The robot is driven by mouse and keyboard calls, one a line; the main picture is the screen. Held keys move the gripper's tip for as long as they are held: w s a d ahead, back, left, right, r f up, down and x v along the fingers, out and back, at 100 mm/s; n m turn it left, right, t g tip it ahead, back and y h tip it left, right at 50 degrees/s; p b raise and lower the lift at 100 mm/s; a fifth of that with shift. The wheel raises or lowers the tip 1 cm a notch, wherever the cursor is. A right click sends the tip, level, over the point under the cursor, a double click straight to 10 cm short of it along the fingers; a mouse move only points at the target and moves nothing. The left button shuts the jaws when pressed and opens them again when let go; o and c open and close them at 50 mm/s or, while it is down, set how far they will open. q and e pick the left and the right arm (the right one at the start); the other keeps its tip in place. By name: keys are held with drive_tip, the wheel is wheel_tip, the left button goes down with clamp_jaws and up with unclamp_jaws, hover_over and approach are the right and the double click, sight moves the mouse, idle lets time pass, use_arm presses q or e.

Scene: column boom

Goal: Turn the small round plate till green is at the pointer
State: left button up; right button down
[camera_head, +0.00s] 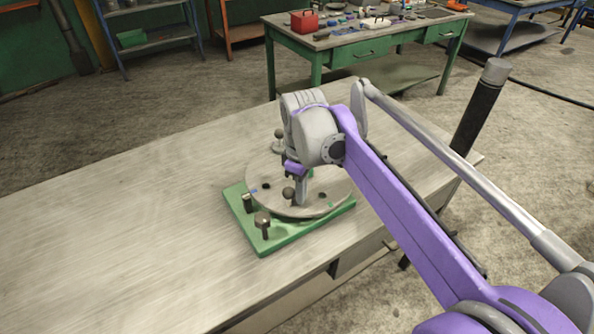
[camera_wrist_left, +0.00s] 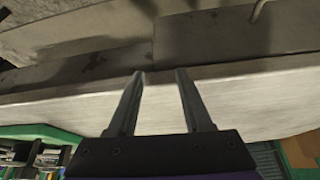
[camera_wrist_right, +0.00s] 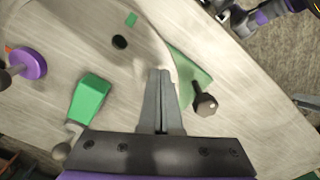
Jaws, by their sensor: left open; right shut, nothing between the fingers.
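The small round plate (camera_head: 270,170) is grey and lies on a green base (camera_head: 283,238) on the table. A blue mark (camera_head: 253,190) shows near its left edge. A small green mark (camera_head: 330,205) shows near its front right; a green mark also shows in the right wrist view (camera_wrist_right: 131,19). My right gripper (camera_wrist_right: 161,72) is shut and empty, pointing down over the plate's rim area; my arm hides part of the plate. I cannot tell which part is the pointer. My left gripper (camera_wrist_left: 158,73) is open and empty, facing the table's edge.
A hex-headed post (camera_wrist_right: 205,104) stands on the base's corner, close to my right fingers. A green block (camera_wrist_right: 90,98) and a purple disc (camera_wrist_right: 30,64) are nearby. The table's left part (camera_head: 100,240) is clear. A green workbench (camera_head: 365,40) stands behind.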

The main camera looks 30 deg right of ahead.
sight(286, 190)
idle(0.4)
drive_tip(key=shift+w+a, duration=0.5)
drive_tip(key=shift+a, duration=0.35)
drive_tip(key=shift+w+a+p, duration=0.4)
drive_tip(key=shift+w+a, duration=0.15)
drive_tip(key=shift+a, duration=0.05)
drive_tip(key=shift+w+a, duration=0.6)
drive_tip(key=shift+w, duration=0.05)
idle(0.3)
